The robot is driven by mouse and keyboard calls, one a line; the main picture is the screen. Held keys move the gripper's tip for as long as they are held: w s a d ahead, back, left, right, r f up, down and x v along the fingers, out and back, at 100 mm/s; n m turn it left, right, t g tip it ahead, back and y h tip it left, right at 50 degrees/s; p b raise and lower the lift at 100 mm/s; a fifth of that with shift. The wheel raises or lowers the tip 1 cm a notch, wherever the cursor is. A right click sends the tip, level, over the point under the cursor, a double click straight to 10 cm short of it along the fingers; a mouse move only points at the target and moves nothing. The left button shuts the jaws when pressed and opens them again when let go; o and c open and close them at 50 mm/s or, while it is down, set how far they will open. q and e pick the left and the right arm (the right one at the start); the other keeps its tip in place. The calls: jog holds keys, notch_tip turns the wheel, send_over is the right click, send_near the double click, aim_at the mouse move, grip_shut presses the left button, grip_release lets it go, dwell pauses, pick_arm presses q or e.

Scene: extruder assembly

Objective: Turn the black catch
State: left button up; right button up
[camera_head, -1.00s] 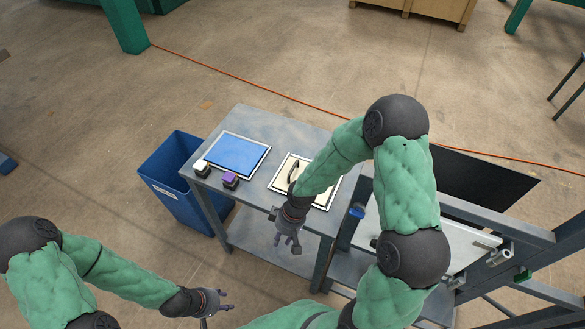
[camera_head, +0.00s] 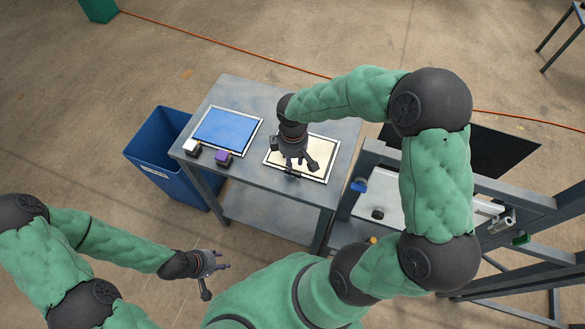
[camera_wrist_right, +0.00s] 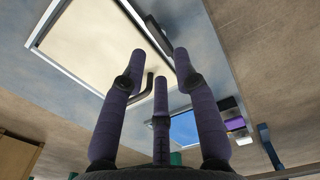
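A small black piece (camera_head: 378,213), which may be the black catch, sits on the pale panel of the grey frame at the right. My right gripper (camera_head: 293,165) is over the cream panel on the table, left of that piece and apart from it. In the right wrist view its three fingers (camera_wrist_right: 160,65) are spread with nothing visible between them. A dark bent handle (camera_wrist_right: 148,85) shows behind the fingers, by the cream panel (camera_wrist_right: 85,35); I cannot tell whether they touch. My left gripper (camera_head: 216,268) is open and empty, low at the left, away from the table.
The grey table (camera_head: 235,92) carries a blue panel (camera_head: 227,128), a purple-topped block (camera_head: 223,156) and a white-topped block (camera_head: 190,147). A blue bin (camera_head: 158,150) stands left of it. The grey frame (camera_head: 515,195) with a dark sheet (camera_head: 490,150) is at the right.

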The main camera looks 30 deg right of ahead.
aim_at(293, 172)
notch_tip(293, 172, down, 6)
jog(key=b, duration=0.4)
jog(key=shift+r, duration=0.1)
jog(key=shift+s+f+b, duration=0.25)
jog(key=shift+b, duration=0.1)
jog(key=shift+m, duration=0.5)
jog(key=shift+w, duration=0.3)
jog(key=shift+a, duration=0.1)
jog(key=shift+s, duration=0.1)
grip_shut()
jog(key=shift+f, duration=0.1)
